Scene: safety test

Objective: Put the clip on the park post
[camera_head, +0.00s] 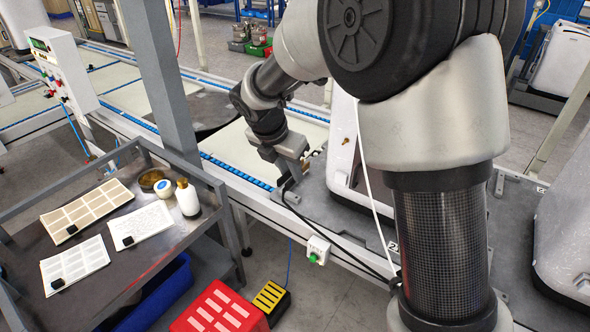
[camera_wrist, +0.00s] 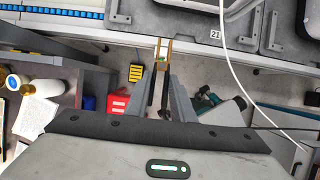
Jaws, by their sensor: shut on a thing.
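My gripper (camera_head: 289,178) is above the near edge of the grey conveyor platform in the head view. In the wrist view its two grey fingers (camera_wrist: 165,98) are closed around a thin dark piece, which looks like the clip (camera_wrist: 165,88). In the head view a small dark end shows below the fingers (camera_head: 286,187). The bracket is mostly hidden by the gripper in the head view.
A black cable (camera_head: 335,243) runs from near the gripper along the platform front. A white cable (camera_head: 368,180) hangs beside my arm. A green-button box (camera_head: 317,250) is below. A metal cart (camera_head: 196,240) stands left; a red box (camera_head: 218,312) and yellow-black block (camera_head: 271,299) are on the floor.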

